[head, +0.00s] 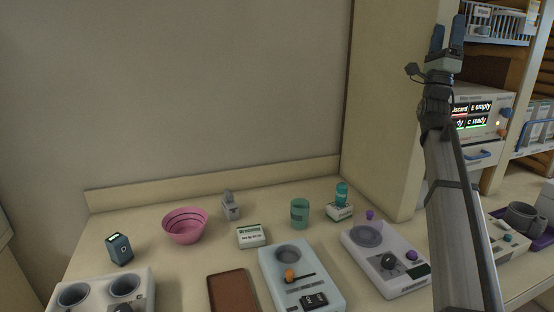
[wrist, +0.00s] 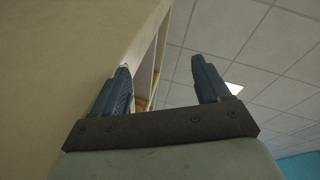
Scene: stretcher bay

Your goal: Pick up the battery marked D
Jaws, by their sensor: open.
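A blue-grey battery block (head: 120,250) with a green lit top stands upright at the left of the counter. A small round mark shows on its front; it looks like a D or an O, too small to be sure. My gripper (head: 447,38) is raised high at the upper right, pointing up, far from the block. In the wrist view my gripper (wrist: 163,80) shows its two blue fingers apart with nothing between them. The wrist view shows only wall, shelf edge and ceiling.
A white two-well unit (head: 142,283) stands in front of the block, and a pink bowl (head: 185,226) to its right. A dressing box (head: 251,236), green cup (head: 300,213), brown tray (head: 229,292) and two white devices fill the middle. A labelled display unit (head: 483,105) stands right.

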